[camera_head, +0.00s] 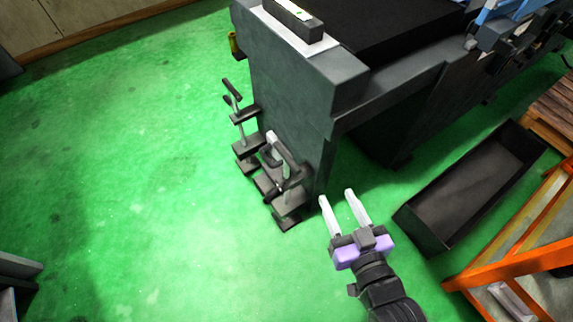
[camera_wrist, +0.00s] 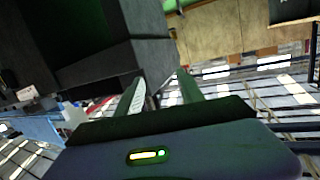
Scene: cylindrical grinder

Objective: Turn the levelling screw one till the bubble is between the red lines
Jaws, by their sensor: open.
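The grey grinder (camera_head: 292,90) has a dark box-shaped spirit level (camera_head: 296,24) on its top corner. A small bright green-yellow vial shows on the level, but the bubble and red lines are too small to read. Two levelling screws with bar handles stand on feet along the grinder's left side: a near one (camera_head: 287,172) and a farther one (camera_head: 243,118). I cannot tell which is screw one. My gripper (camera_head: 337,197) is open and empty, right of the near screw and apart from it. Its fingers also show in the wrist view (camera_wrist: 160,80), with no screw visible between them.
A dark open tray (camera_head: 470,188) lies on the floor at right. An orange frame (camera_head: 510,262) stands at the lower right, near my arm. A wooden pallet (camera_head: 553,108) is at the right edge. The green floor (camera_head: 130,170) left of the grinder is clear.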

